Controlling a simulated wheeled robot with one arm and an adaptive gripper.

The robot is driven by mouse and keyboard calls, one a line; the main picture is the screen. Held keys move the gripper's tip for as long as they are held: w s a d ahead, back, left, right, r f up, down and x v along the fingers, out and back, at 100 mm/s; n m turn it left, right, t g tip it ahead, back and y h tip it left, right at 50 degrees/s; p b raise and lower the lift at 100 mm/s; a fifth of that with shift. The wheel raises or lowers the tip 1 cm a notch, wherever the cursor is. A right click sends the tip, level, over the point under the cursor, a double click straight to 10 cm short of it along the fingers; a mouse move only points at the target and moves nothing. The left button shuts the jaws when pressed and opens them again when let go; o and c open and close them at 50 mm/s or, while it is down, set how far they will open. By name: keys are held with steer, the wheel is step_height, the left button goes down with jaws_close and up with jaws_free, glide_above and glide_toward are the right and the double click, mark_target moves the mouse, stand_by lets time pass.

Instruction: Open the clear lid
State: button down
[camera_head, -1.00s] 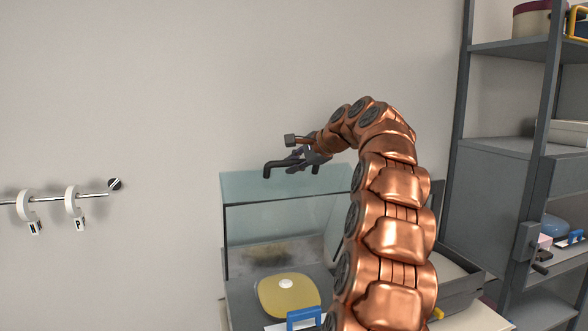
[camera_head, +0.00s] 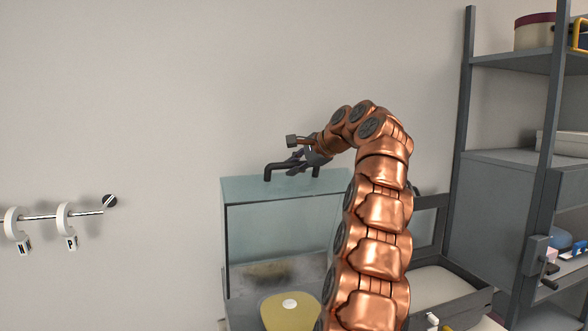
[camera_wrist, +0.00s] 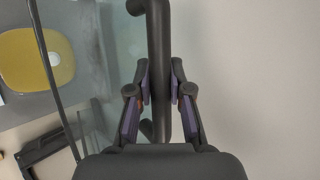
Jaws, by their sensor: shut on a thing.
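The clear lid (camera_head: 270,225) is a greenish see-through panel with dark edges at the bottom centre of the head view, raised in front of the wall. A dark bar handle (camera_head: 268,172) stands at its top edge. My gripper (camera_head: 297,161) is at this handle. In the wrist view, the fingers of my gripper (camera_wrist: 161,88) are shut on the handle bar (camera_wrist: 160,35), one on each side. The lid's glass (camera_wrist: 105,50) shows left of the bar. My copper arm hides the lid's right part in the head view.
A yellow rounded thing with a white spot (camera_head: 290,312) lies below the lid; it also shows in the wrist view (camera_wrist: 35,60). A grey shelf unit (camera_head: 505,155) stands at the right. A wall rail (camera_head: 85,212) with white tagged rings is at the left. The wall above is bare.

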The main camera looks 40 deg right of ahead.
steer(key=shift+w+r, duration=0.1)
stand_by(0.5)
steer(key=c, duration=1)
jaws_free()
steer(key=shift+c, duration=0.2)
steer(key=v, duration=0.5)
steer(key=shift+s+d+r, duration=0.1)
steer(key=shift+s+d, duration=0.05)
steer(key=shift+s, duration=0.1)
steer(key=shift+v, duration=1)
steer(key=shift+a, duration=0.2)
